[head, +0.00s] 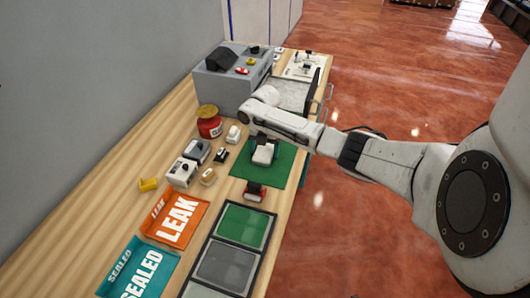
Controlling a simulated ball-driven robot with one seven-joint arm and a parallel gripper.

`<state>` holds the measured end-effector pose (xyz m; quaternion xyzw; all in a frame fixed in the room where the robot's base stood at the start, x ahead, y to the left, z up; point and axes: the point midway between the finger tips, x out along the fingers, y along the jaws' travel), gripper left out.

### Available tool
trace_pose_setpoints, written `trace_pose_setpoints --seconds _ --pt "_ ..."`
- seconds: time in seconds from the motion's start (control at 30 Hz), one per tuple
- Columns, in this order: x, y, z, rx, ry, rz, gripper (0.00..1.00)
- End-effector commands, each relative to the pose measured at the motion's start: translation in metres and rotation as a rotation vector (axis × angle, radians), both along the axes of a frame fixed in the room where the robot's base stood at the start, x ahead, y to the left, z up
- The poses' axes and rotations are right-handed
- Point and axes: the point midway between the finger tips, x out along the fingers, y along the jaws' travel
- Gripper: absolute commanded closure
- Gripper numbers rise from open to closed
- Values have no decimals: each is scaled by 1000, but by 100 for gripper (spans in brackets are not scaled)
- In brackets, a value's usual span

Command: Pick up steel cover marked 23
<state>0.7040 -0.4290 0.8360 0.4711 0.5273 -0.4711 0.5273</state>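No marking 23 is legible at this size, so I cannot tell which part is the steel cover. A small red-and-silver part (255,191) sits at the near edge of the green mat (284,160). My gripper (263,157) points down over the mat, beyond that part. Its fingers are too small and too hidden by the wrist to show whether they are open or hold anything.
Small parts and a red jar (209,127) crowd the bench left of the mat. A grey machine (220,88) stands behind. Orange LEAK (176,219) and teal SEALED (140,270) trays lie in front, beside a dark-framed tray (212,238) with green and grey panels.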

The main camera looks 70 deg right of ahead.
Motion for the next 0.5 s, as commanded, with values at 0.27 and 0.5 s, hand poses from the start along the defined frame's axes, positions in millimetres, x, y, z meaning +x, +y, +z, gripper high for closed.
trace_pose_setpoints --seconds 0.27,0.5 --pt "0 0 0 0 0 0 45" --pt "0 0 0 0 0 0 64"
